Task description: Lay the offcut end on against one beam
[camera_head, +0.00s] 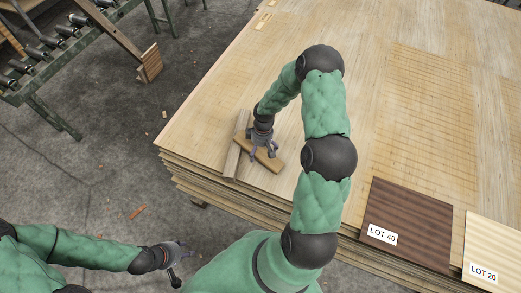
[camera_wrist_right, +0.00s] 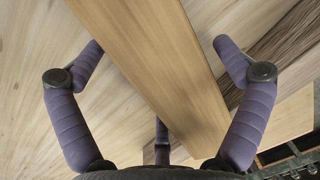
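A pale wooden offcut (camera_head: 272,163) lies slanted on the veneer stack, and a grey-brown beam (camera_head: 232,160) lies to its left. The offcut's left end is at the beam; I cannot tell whether it touches or overlaps it. My right gripper (camera_head: 264,152) is down over the offcut. In the right wrist view the offcut (camera_wrist_right: 160,60) runs diagonally between the spread fingers of my right gripper (camera_wrist_right: 160,45), with a gap at the right finger. The dark-grained beam (camera_wrist_right: 295,32) shows at the right. My left gripper (camera_head: 181,250) is off the stack, low at the left, apparently open and empty.
The broad veneer stack (camera_head: 215,75) has clear room behind the offcut. A dark LOT 40 panel (camera_head: 415,220) and a pale LOT 20 panel (camera_head: 495,240) lie at the right. A roller conveyor (camera_head: 45,60) stands at the upper left, and scraps lie on the floor.

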